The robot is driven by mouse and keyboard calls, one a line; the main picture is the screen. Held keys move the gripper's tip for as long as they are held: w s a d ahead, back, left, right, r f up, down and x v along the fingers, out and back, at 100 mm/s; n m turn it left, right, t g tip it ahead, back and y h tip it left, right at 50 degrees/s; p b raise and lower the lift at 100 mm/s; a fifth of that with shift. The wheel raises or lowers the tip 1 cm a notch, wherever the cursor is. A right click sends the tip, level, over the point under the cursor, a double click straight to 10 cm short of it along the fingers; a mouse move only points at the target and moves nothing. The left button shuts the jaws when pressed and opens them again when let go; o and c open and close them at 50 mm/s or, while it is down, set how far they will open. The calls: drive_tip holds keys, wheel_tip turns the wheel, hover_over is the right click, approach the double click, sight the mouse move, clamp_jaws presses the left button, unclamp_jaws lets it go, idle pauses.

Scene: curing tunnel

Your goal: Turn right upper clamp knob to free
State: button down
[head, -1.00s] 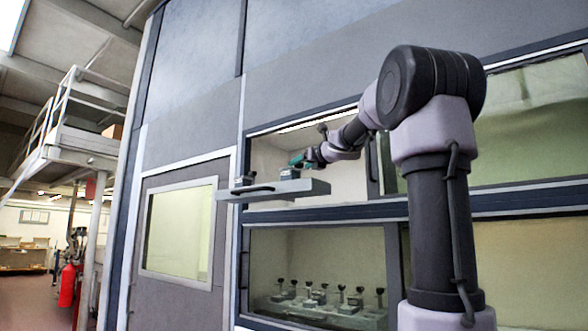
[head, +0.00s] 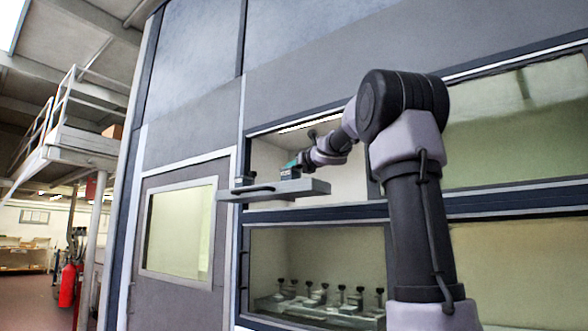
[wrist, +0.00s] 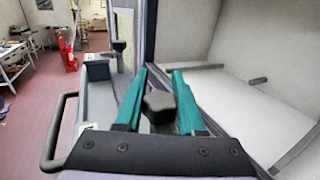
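A grey tray (head: 310,188) juts out of the upper tunnel opening, with one clamp (head: 243,182) at its left end and another clamp (head: 289,174) farther right. My gripper (head: 292,165) is at the right clamp, with teal fingers. In the wrist view, a dark lobed knob (wrist: 158,102) lies between the two fingers of my gripper (wrist: 158,71). The fingers flank it closely on both sides; whether they press on it cannot be told. The clamp body under the knob is mostly hidden. The tray also shows in the wrist view (wrist: 97,92), with another dark knob (wrist: 118,46) beyond.
The tray's bar handle (wrist: 62,130) runs along its left side in the wrist view. A frame post (wrist: 147,40) and the pale tunnel interior (wrist: 255,100) are close on the right. A lower opening holds several clamps (head: 320,294). Open floor and a red extinguisher (head: 68,285) lie at left.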

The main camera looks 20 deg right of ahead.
drive_tip(key=shift+a+n+y, duration=0.2)
drive_tip(key=shift+n+y, duration=0.5)
drive_tip(key=shift+y, duration=0.4)
drive_tip(key=c, duration=0.5)
unclamp_jaws()
drive_tip(key=shift+s, duration=0.1)
drive_tip(key=v, duration=1)
drive_tip(key=shift+s+d+r, duration=0.15)
drive_tip(key=shift+s, duration=0.2)
drive_tip(key=shift+s, duration=0.1)
